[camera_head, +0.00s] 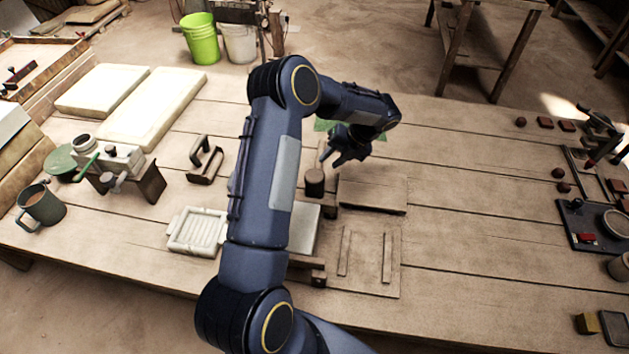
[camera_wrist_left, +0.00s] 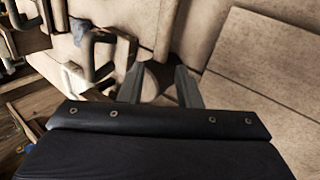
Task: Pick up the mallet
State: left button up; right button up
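A short dark brown cylinder (camera_head: 315,182), which looks like the mallet's head, stands on the wooden table near its middle. Its handle cannot be made out clearly. My left gripper (camera_head: 331,158) is above and slightly beyond it in the head view, fingers pointing down and apart. In the left wrist view the two fingers of the left gripper (camera_wrist_left: 160,82) are spread. A brown rounded shape (camera_wrist_left: 155,77), likely the same cylinder, shows between them, partly hidden by the gripper body. There is a visible gap in the head view between fingers and cylinder. My right gripper is not in view.
A wooden board with strips (camera_head: 365,268) lies right of my left arm. A white ribbed tray (camera_head: 197,232), dark handled tools (camera_head: 206,165) and a mug (camera_head: 41,205) are to the left. My arm hides part of the table. The right-centre table (camera_head: 470,220) is clear.

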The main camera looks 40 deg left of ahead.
aim_at(317, 171)
pick_arm(q)
jog(key=shift+w+a+f+m, duration=0.15)
jog(key=shift+f+m, duration=0.25)
jog(key=shift+f, duration=0.5)
jog(key=x, duration=0.3)
jog(key=a+p+x, duration=0.1)
jog(key=x, duration=0.3)
jog(key=shift+r+p, duration=0.15)
jog(key=shift+p, duration=0.15)
jog(key=shift+c, duration=0.2)
jog(key=shift+w, duration=0.1)
grip_shut()
